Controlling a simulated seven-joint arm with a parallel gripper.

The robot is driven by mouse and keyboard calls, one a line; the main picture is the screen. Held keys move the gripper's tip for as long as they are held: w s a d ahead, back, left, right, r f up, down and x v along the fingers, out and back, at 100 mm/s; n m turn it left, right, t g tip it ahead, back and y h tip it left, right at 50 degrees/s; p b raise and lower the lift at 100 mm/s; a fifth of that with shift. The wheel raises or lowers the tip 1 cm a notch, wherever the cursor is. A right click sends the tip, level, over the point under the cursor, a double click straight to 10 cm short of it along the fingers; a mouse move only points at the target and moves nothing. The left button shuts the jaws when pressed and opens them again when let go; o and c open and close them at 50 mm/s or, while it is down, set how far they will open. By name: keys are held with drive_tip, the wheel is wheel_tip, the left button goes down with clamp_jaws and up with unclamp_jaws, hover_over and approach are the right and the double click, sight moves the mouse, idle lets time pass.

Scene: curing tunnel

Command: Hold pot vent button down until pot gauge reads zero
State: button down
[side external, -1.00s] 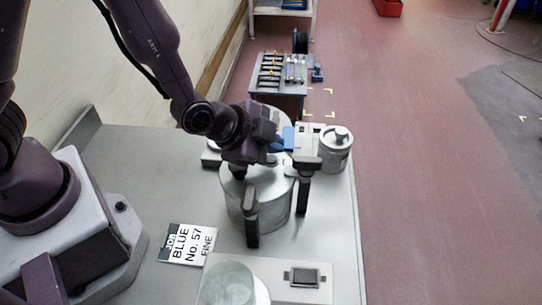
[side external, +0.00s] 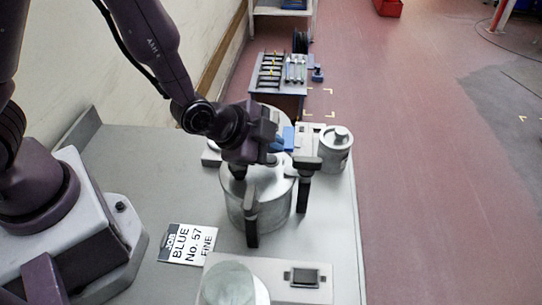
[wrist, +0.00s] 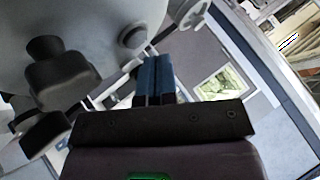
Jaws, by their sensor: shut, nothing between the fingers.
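The silver pot (side external: 238,205) stands on the grey bench under my wrist, with black clamps (side external: 251,222) around its rim. Its pale side fills the upper left of the wrist view (wrist: 95,18). A round grey button-like knob (wrist: 132,37) sticks out near the pot's edge there. My gripper (wrist: 151,62) has its blue fingers shut together and empty, their tips just below that knob; I cannot tell whether they touch it. In the side view the blue fingers (side external: 288,136) show beyond my wrist. I cannot pick out the gauge or its reading.
A lidded metal canister (side external: 337,152) stands at the bench's right edge. A card marked BLUE No. 57 FINE (side external: 188,244) lies in front of the pot. A pale round vessel (side external: 229,287) and a small dark display (side external: 304,277) are at the front.

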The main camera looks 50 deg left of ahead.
drive_tip(key=shift+f, duration=0.45)
